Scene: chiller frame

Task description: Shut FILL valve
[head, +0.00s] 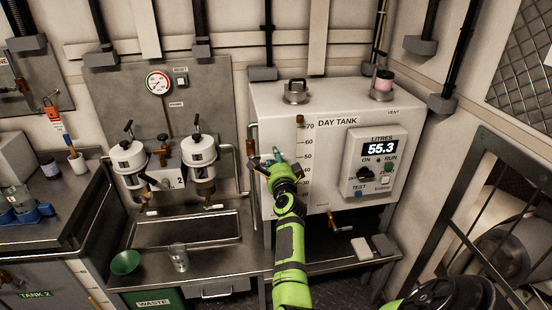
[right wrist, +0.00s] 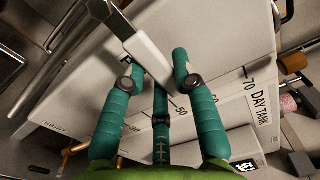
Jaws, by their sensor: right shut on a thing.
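The DAY TANK (head: 337,185) is a white box on the bench, with a level scale on its front. My right gripper (head: 276,158) is at the left part of that front, beside the scale. In the right wrist view its teal fingers (right wrist: 155,68) are shut on a pale, flat lever (right wrist: 152,54), which I take to be the FILL valve handle. The lever runs up and left to a metal bar. The FILL label is not readable, and the gripper hides most of the valve in the head view. My left gripper is not in view.
A control panel (head: 377,165) on the tank's right reads 55.3 litres. A small tap (head: 340,226) is below the tank. Two filter housings (head: 128,157) and a sink (head: 186,232) lie left. A glass (head: 179,257) and green funnel (head: 125,262) stand on the bench.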

